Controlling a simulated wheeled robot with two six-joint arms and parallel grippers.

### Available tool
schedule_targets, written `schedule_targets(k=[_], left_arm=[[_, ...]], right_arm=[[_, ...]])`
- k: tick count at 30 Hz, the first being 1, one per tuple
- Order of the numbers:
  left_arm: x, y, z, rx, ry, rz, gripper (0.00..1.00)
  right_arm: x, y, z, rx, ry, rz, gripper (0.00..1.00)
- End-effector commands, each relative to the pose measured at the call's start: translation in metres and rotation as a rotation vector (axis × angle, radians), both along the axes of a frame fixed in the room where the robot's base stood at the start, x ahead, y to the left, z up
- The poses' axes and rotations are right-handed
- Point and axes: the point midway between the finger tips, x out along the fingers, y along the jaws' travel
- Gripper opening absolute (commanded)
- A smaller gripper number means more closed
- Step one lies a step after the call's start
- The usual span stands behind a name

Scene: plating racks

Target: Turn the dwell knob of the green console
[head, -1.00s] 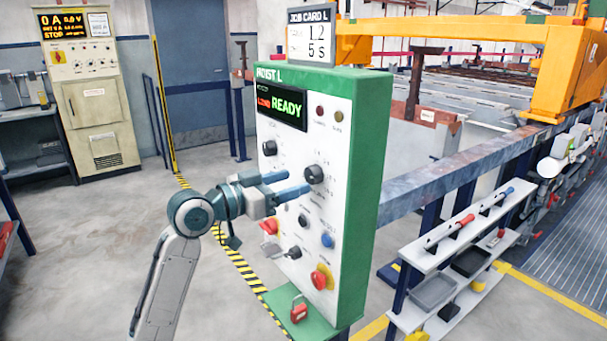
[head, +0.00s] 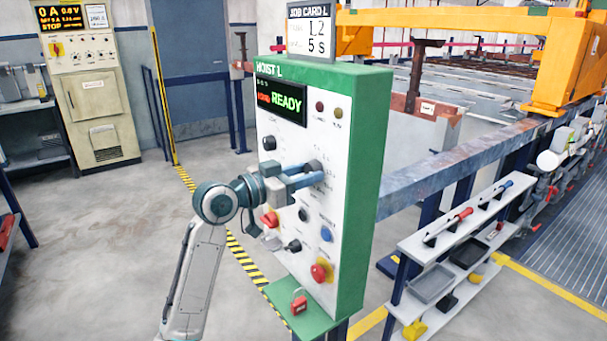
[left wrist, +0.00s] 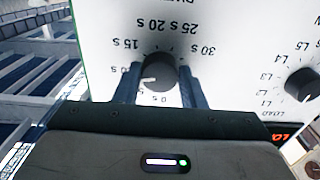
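The green console (head: 365,190) stands in the middle of the head view, its white front marked HOIST L. The dark dwell knob (head: 313,165) is partly hidden by my left gripper (head: 305,175), whose blue fingers reach the panel there. In the left wrist view the dwell knob (left wrist: 160,73) sits between the two fingers of my left gripper (left wrist: 160,85), with a narrow gap seeming to show on each side. The seconds scale appears upside down. The knob's pale mark faces the lower left; its exact setting is unclear. My right gripper is out of view.
The job card (head: 310,32) on top reads L2, 5 s. The display (head: 281,103) reads READY. Another knob (head: 269,143), a red emergency button (head: 320,272) and a padlock (head: 298,303) are nearby. A tool shelf (head: 455,245) stands right of the console.

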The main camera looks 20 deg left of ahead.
Motion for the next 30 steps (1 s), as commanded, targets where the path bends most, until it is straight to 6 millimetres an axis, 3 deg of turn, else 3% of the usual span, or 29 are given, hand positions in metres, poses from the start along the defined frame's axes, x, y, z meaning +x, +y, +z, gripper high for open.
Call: schedule_targets(k=[11,30], left_arm=[[0.0,0.0,0.002,-0.063,0.052,0.0,0.14],[-0.001,-0.001,0.003,-0.433,0.34,0.001,0.14]], right_arm=[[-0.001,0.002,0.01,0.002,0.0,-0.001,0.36],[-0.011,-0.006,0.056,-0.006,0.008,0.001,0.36]])
